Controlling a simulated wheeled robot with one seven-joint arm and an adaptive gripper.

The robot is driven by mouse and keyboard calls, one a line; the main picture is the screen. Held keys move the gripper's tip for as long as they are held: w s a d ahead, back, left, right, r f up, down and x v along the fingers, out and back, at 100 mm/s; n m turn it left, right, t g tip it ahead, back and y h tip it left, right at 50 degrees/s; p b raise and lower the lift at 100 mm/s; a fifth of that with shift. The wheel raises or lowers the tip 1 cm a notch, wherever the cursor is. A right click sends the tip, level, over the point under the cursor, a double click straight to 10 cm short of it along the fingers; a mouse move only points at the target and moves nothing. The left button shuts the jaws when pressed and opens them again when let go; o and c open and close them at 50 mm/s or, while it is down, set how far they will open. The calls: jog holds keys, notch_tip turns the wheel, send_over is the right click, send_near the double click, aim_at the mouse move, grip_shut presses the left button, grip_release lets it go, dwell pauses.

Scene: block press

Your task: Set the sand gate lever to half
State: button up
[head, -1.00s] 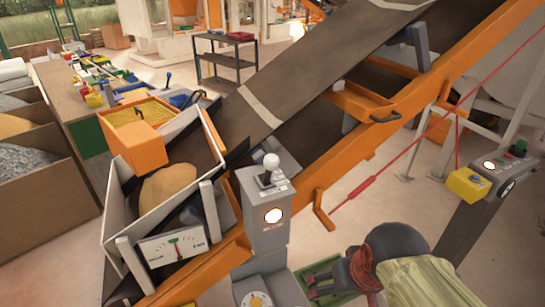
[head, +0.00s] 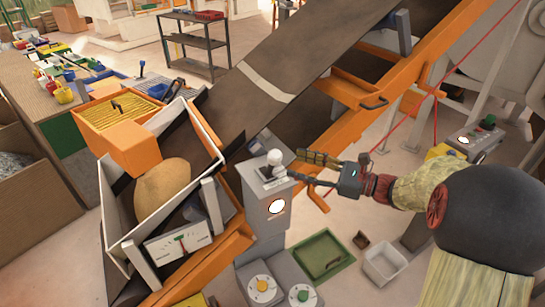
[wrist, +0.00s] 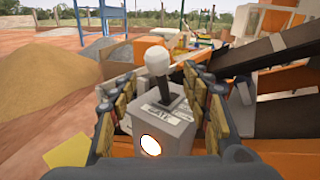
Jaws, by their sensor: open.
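The sand gate lever is a white ball knob (head: 275,157) on a short dark stem, on top of a grey pedestal (head: 265,205) with a round white lit button. In the wrist view the knob (wrist: 157,61) leans slightly left above a plate marked GATE (wrist: 160,112). My gripper (head: 299,164) is open, just right of the knob in the head view. In the wrist view its padded fingers (wrist: 165,95) stand on either side of the lever, with no clear contact. Beside the hopper a white dial (head: 178,243) has its needle near the middle.
A white hopper (head: 120,215) holding sand stands left of the pedestal. The inclined conveyor (head: 300,85) with its orange frame rises behind. Knobs with yellow and green centres sit low in front. A green tray (head: 322,258) and white bin (head: 385,263) lie on the floor.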

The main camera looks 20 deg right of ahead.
aim_at(275, 158)
jog(key=shift+m, duration=0.3)
jog(key=shift+b+x, duration=0.45)
jog(key=shift+x, duration=3.45)
jog(key=shift+s+a+r, duration=0.15)
jog(key=shift+s+r, duration=0.05)
jog(key=shift+c, duration=0.9)
grip_shut()
